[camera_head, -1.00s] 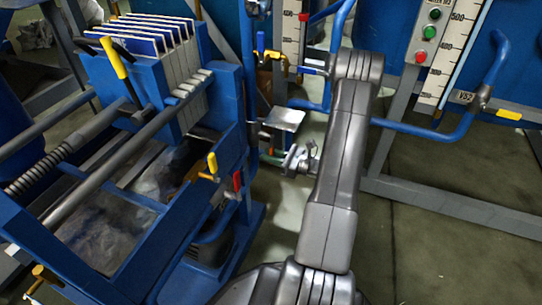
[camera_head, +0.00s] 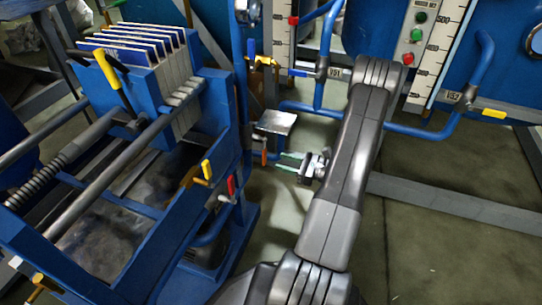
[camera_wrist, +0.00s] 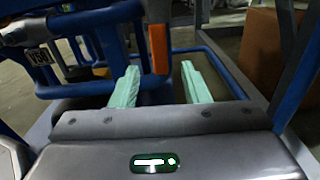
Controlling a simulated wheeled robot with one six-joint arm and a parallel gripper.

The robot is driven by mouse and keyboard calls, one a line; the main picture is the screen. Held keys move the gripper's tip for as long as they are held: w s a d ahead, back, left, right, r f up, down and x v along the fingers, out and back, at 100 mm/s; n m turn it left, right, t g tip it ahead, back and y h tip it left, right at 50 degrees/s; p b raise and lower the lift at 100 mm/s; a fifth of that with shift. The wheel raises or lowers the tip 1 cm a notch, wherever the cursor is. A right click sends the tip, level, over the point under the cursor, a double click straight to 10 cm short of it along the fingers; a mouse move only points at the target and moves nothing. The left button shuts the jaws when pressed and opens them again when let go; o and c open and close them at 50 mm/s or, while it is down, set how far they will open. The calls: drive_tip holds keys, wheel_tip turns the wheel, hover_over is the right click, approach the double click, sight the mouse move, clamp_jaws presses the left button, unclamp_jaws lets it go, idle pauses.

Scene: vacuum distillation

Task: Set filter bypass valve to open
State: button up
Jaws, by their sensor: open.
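My gripper (camera_head: 291,162) has pale green fingers, which point left, apart and empty. In the wrist view the gripper (camera_wrist: 160,76) faces a hanging orange handle (camera_wrist: 159,48) that appears between the fingertips; I cannot tell any contact. An orange handle (camera_head: 264,157) also shows just left of the fingertips in the head view, below a small metal plate (camera_head: 275,121). A yellow-handled valve (camera_head: 206,170) and a red-handled valve (camera_head: 231,186) are on the blue filter press. No readable label tells which handle is the filter bypass valve.
The blue filter press (camera_head: 225,115) stands at left. Blue pipes (camera_head: 425,132) and tanks with level scales are behind my arm. Bare floor (camera_head: 450,240) lies at right.

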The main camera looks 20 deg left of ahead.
sight(266, 157)
drive_tip(key=d+p, duration=0.1)
drive_tip(key=d, duration=0.5)
drive_tip(key=shift+s, duration=0.3)
drive_tip(key=a+b, duration=0.1)
drive_tip(key=a, duration=0.3)
drive_tip(key=a+b, duration=0.1)
drive_tip(key=a, duration=0.4)
drive_tip(key=w+a+b, duration=0.1)
drive_tip(key=a+b, duration=0.1)
drive_tip(key=a, duration=0.2)
drive_tip(key=shift+a, duration=0.4)
drive_tip(key=shift+d, duration=0.1)
